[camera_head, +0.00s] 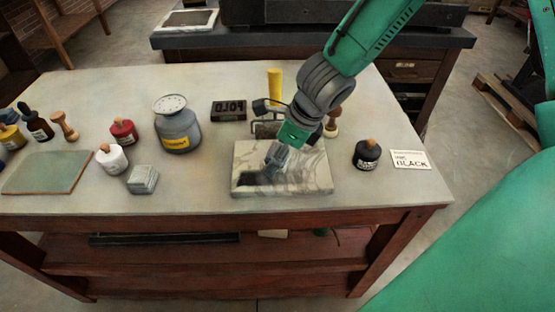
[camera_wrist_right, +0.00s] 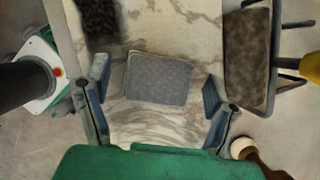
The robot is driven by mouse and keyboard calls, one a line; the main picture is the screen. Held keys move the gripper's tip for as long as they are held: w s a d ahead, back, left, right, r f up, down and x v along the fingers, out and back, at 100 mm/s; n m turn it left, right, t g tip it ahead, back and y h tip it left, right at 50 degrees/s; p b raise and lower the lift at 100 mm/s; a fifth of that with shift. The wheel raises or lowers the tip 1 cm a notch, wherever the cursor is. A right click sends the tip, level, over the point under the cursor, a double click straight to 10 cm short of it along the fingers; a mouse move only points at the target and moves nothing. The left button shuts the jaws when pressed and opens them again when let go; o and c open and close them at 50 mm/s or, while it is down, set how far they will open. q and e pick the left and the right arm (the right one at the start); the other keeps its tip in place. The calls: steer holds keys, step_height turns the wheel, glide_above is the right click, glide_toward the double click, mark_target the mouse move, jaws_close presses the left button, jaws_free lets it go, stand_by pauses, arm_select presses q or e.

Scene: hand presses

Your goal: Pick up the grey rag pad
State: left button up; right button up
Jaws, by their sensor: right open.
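The grey rag pad (camera_wrist_right: 160,79) shows in the right wrist view as a flat, textured grey rectangle on the veined marble slab (camera_wrist_right: 165,20). My right gripper (camera_wrist_right: 156,88) is open, with one finger on each side of the pad and a gap to both. In the head view my right gripper (camera_head: 279,158) points down over the middle of the slab (camera_head: 312,182), and it hides most or all of the pad there. How high the fingers are above the slab is hard to tell. My left gripper is not in view.
A black ink smear (camera_head: 258,178) lies on the slab. Behind it are a yellow-handled roller (camera_head: 274,84) and a wooden-handled tool (camera_head: 332,122).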

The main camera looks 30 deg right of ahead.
steer(key=shift+c, duration=0.8)
steer(key=c, duration=1.2)
steer(key=shift+o, duration=0.2)
steer(key=shift+r, duration=0.1)
step_height(320, 180, up, 18)
steer(key=p, duration=1.1)
steer(key=shift+a, duration=0.1)
steer(key=shift+o, duration=1)
